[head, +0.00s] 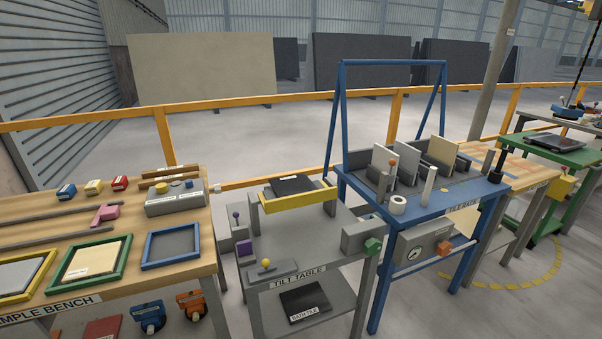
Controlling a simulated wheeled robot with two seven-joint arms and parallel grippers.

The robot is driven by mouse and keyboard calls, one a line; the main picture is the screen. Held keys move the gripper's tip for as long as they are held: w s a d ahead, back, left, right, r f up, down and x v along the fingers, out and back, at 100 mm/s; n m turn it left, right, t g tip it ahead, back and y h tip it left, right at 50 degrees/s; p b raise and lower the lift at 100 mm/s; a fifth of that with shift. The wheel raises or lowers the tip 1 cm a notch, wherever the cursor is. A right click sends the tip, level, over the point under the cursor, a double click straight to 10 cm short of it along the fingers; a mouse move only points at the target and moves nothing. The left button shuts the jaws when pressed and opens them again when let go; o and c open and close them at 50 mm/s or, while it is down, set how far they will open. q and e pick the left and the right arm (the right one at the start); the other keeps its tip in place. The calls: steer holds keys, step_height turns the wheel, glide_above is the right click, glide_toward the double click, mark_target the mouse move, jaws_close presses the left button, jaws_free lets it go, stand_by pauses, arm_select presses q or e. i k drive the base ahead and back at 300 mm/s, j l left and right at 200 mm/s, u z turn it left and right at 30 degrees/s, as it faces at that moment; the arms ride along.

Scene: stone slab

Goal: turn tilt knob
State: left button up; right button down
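The grey tilt table (320,235) stands in the middle of the head view, with a "TILT TABLE" label on its front edge. A green faceted knob (372,246) sits on a grey box (356,236) at its right side. A lever with a yellow ball (265,262) stands on a plate at its front left. A yellow tray (296,204) holding a dark tile (290,185) is raised above the table top. No label naming the tilt knob is readable. Neither gripper shows in the view.
The wooden sample bench (110,290) with coloured frames stands at left. The blue tile rack (450,200) stands close at right, with a gauge and an orange knob (444,248) on its front. A dark tile (305,298) lies on the lower shelf. An orange rail (90,117) runs behind.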

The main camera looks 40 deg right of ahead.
mark_target(372, 246)
steer(key=z, duration=1.9)
steer(key=i+l, duration=0.1)
steer(key=l, duration=0.15)
steer(key=i+l+u, duration=0.1)
steer(key=l, duration=0.2)
steer(key=i+l, duration=0.1)
steer(key=l, duration=0.15)
steer(key=u, duration=0.05)
